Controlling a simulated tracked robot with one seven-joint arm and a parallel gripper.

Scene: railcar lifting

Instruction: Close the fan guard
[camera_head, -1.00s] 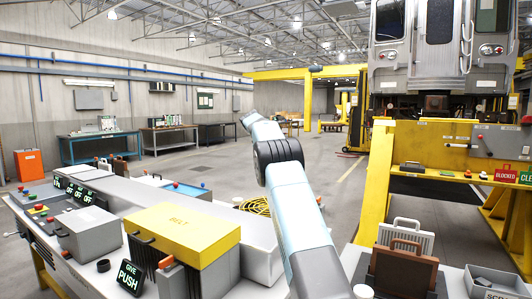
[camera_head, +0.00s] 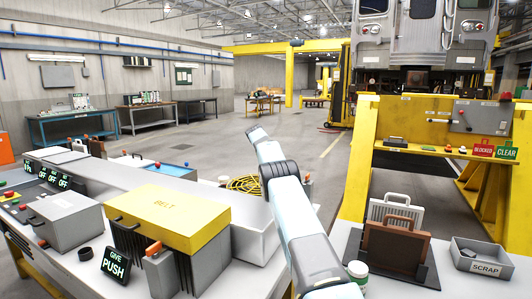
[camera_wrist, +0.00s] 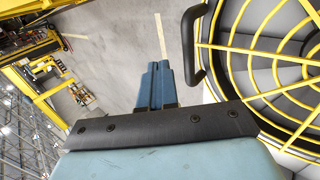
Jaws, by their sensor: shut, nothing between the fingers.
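The fan guard (camera_head: 247,184) is a round yellow wire grille. In the head view only part of it shows, behind my arm and past the grey bench. In the wrist view the guard (camera_wrist: 268,52) fills the right side, with grey curved surfaces behind its bars. A black handle (camera_wrist: 193,48) stands at its left edge. My gripper (camera_wrist: 157,66) shows in the wrist view with its blue fingers together and empty. The fingers lie just left of the handle in the picture; a gap shows between them. I cannot tell the guard's angle.
A yellow-topped BELT box (camera_head: 170,208) and a GIVE PUSH sign (camera_head: 115,264) stand on the left bench. At right are a brown case (camera_head: 394,246), a white case (camera_head: 396,212) and a SCRAP tray (camera_head: 482,260). Open floor (camera_head: 290,120) lies beyond.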

